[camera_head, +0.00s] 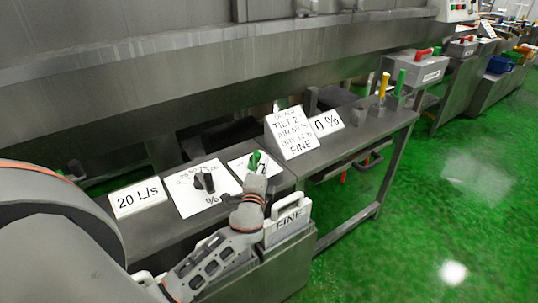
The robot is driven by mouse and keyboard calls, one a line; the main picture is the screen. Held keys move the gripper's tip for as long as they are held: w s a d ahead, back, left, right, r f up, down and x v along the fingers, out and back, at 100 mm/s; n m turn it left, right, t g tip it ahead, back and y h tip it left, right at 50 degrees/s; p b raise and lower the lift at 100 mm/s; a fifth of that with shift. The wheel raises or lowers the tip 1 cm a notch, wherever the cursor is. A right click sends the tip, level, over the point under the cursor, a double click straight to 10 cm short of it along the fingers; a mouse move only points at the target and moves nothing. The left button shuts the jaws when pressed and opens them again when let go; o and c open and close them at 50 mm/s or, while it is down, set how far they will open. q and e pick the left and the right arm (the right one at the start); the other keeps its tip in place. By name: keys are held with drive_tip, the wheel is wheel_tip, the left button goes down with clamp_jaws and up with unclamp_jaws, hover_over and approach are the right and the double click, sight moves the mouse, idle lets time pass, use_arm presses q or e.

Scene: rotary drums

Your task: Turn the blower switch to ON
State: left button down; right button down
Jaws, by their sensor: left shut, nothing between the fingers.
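A small white plate (239,168) lies on the grey console, with dark print that my gripper partly covers. A green piece (255,159) stands up on it and looks like a switch handle; its setting is not readable. My left gripper (255,177) is shut and empty. Its tip is right in front of the green piece; I cannot tell whether they touch. My right gripper is not in view.
A black knob (204,182) sits on a white dial plate to the left, near a "20 L/s" sign (138,197). A "FINE" box (287,222) stands close to the right of my gripper. A text sign (291,133) and "0 %" sign (327,122) stand behind.

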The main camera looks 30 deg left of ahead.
sight(255, 161)
use_arm(q)
drive_tip(key=shift+s+a+m+t+h, duration=0.3)
drive_tip(key=shift+m+h, duration=0.1)
drive_tip(key=shift+h, duration=0.2)
drive_tip(key=shift+s+a+m+t+h, duration=0.25)
drive_tip(key=shift+m+h, duration=0.15)
drive_tip(key=shift+h, duration=0.2)
drive_tip(key=shift+s+a, duration=0.1)
drive_tip(key=shift+s, duration=0.1)
drive_tip(key=shift+s+a, duration=0.35)
drive_tip(key=shift+a, duration=0.1)
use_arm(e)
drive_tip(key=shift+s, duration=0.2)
use_arm(q)
drive_tip(key=shift+a, duration=0.25)
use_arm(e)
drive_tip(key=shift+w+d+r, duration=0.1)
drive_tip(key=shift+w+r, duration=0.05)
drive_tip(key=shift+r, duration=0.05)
use_arm(q)
drive_tip(key=shift+f, duration=0.1)
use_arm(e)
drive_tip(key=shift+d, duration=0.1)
